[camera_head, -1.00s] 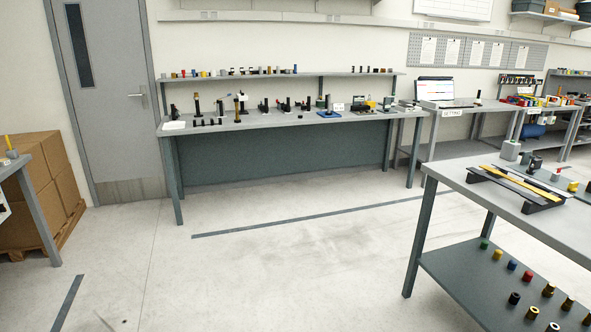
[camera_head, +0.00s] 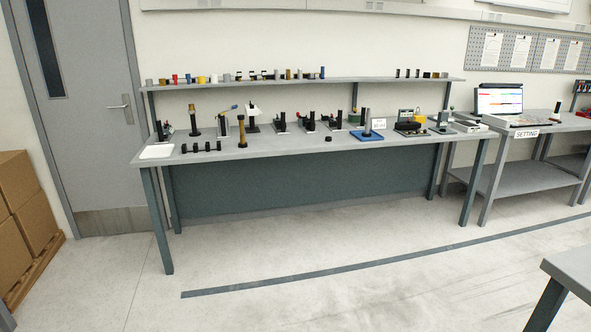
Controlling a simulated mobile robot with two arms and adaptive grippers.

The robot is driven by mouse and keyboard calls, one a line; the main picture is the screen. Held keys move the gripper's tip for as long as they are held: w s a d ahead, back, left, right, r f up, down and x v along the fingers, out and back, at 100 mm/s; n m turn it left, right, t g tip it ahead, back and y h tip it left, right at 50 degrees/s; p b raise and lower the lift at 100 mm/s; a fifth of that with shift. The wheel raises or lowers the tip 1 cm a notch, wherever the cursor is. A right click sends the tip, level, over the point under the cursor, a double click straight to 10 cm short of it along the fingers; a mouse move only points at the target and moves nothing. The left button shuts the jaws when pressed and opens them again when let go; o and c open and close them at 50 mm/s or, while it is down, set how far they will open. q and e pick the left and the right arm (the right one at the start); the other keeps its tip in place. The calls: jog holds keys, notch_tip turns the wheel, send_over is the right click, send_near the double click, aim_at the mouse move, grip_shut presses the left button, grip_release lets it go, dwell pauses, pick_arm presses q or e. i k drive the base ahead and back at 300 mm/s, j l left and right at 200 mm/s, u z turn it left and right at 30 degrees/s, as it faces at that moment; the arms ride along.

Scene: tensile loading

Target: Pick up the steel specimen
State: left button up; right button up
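I cannot tell for sure which item is the steel specimen; the things on the bench are small at this distance. A long grey workbench (camera_head: 300,150) stands against the wall ahead. A grey upright post (camera_head: 367,124) stands on a blue base (camera_head: 367,135) right of the bench's middle. A brass-and-black upright piece (camera_head: 242,131) stands near the front edge at left, and a taller one (camera_head: 194,121) stands behind it. Several dark fixtures are spread along the bench. Neither of my grippers is in view.
A shelf (camera_head: 300,80) above the bench holds several small coloured cylinders. A side table (camera_head: 550,122) with a laptop (camera_head: 499,100) and a "SETTING" sign stands at right. Cardboard boxes (camera_head: 25,205) stand at left. A table corner (camera_head: 572,265) is at lower right. The floor ahead is clear.

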aim_at(367, 134)
jog(key=i+z, duration=0.2)
jog(key=i, duration=0.4)
jog(key=i+j+z, duration=0.2)
jog(key=i, duration=0.4)
jog(key=i+j+z, duration=0.25)
jog(key=i, duration=0.35)
jog(key=i+l+z, duration=0.1)
jog(key=i+l, duration=0.15)
jog(key=i, duration=0.4)
jog(key=i+l, duration=0.2)
jog(key=i, duration=0.4)
jog(key=i+l+z, duration=0.15)
jog(key=i, duration=0.5)
